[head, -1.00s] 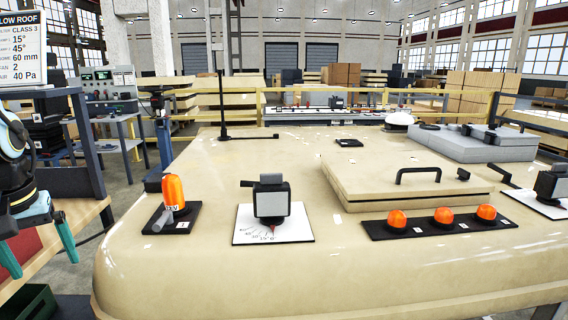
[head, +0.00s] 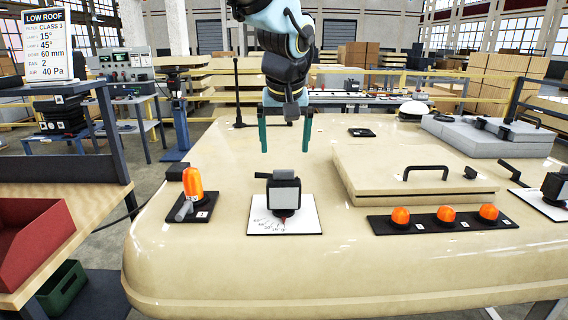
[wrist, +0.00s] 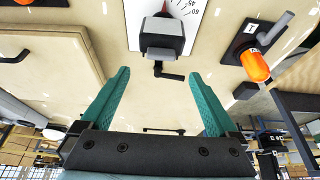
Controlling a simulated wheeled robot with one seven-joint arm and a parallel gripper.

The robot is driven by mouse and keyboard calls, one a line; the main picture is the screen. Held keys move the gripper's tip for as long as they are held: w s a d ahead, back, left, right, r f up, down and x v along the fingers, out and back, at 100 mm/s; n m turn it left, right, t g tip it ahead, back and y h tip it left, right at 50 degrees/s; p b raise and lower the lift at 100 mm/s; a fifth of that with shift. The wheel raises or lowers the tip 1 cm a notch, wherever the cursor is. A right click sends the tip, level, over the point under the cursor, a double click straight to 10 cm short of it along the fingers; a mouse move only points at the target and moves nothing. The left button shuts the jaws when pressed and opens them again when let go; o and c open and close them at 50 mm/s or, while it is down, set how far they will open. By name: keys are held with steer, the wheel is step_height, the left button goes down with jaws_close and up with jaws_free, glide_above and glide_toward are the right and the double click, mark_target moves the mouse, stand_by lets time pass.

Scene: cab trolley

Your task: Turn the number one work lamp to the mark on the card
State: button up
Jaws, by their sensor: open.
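A work lamp (head: 284,190), a dark box with a pale face and a small side handle, stands on a white dial plate (head: 254,228) on the cab roof. A red pointer at its base is near the low end of the degree scale, around 0 or 15; I cannot tell exactly. The wrist view shows the lamp (wrist: 163,36) with its handle towards me. My gripper (head: 285,150) is open and empty above and behind the lamp, fingers pointing down, apart from it. The card (head: 46,47) reads LOW ROOF, with 15° and 45° lines. A similar lamp (head: 560,188) is at the right edge.
An orange beacon (head: 194,182) stands left of the lamp. A strip with three orange domes (head: 444,214) and a raised hatch with a black handle (head: 400,195) lie to the right. A thin dark post (head: 237,95) rises behind. The roof in front of the lamp is clear.

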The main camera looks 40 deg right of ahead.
mark_target(284, 170)
steer(key=p+x, duration=0.2)
steer(key=x, duration=0.6)
steer(key=c, duration=1.4)
steer(key=shift+w+a+m+g, duration=0.15)
steer(key=shift+m+g, duration=0.15)
steer(key=shift+m, duration=0.5)
steer(key=shift+m+h, duration=0.5)
steer(key=shift+m, duration=0.2)
steer(key=o, duration=1.4)
steer(key=shift+r, duration=0.1)
